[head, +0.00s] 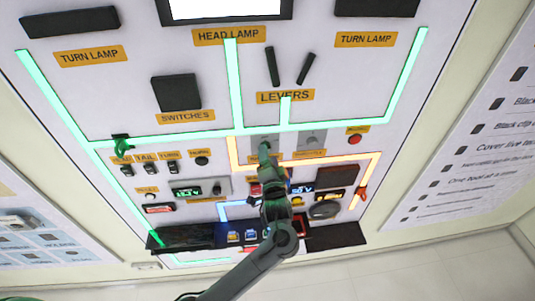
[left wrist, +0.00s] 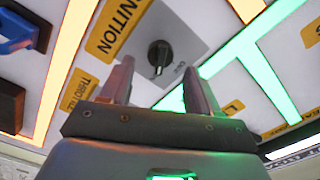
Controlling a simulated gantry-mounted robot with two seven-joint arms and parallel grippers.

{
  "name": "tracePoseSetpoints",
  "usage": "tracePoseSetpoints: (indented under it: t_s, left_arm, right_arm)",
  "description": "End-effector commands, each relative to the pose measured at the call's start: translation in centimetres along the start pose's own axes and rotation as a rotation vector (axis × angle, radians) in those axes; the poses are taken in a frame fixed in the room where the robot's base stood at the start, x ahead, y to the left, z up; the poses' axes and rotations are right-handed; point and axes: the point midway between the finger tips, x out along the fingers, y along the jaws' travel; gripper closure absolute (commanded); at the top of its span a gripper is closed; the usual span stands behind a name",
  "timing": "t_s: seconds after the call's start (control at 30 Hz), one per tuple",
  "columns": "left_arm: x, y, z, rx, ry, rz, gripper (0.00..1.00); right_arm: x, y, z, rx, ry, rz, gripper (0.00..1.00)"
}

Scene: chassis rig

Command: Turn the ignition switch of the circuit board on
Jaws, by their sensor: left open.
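The ignition switch (left wrist: 160,56) is a round black knob on a light grey plate, beside the orange IGNITION label (left wrist: 117,27) in the left wrist view. A tiny marking beside the knob is too small to read. My left gripper (left wrist: 160,72) is open, with one finger on each side of the knob in that view. I cannot tell whether the fingers touch it. In the head view my left gripper (head: 265,152) is in front of the ignition plate (head: 261,141) on the circuit board (head: 205,65) and hides the knob. My right gripper is not in view.
A second grey plate (head: 312,139) sits just right of the ignition plate. Two black levers (head: 271,66) stand above, over the LEVERS label (head: 285,97). A red button (head: 355,139) is at the right. Displays, small switches and a black tray (head: 180,237) lie lower on the board.

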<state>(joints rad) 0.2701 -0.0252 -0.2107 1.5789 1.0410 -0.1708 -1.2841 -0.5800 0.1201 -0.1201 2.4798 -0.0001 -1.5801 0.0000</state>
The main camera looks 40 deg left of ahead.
Motion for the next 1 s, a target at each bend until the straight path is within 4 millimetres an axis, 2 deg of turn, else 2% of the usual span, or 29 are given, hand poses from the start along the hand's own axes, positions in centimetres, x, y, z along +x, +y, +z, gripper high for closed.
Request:
tracePoseSetpoints:
  t_s: [0.2,0.43,0.6,1.0]
  left_arm:
    - [-4.0,0.3,0.2,-0.002,0.000,0.002,0.39]
    - [-6.8,0.2,0.1,-0.001,0.000,0.001,0.39]
    - [-7.5,0.0,0.1,0.000,-0.001,0.000,0.39]
    - [-7.6,0.0,0.0,0.001,-0.001,0.000,0.39]
  right_arm:
    - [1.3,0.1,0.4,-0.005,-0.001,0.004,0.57]
    - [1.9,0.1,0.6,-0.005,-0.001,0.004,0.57]
    - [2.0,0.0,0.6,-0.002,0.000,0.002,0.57]
    - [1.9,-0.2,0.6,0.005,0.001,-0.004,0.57]
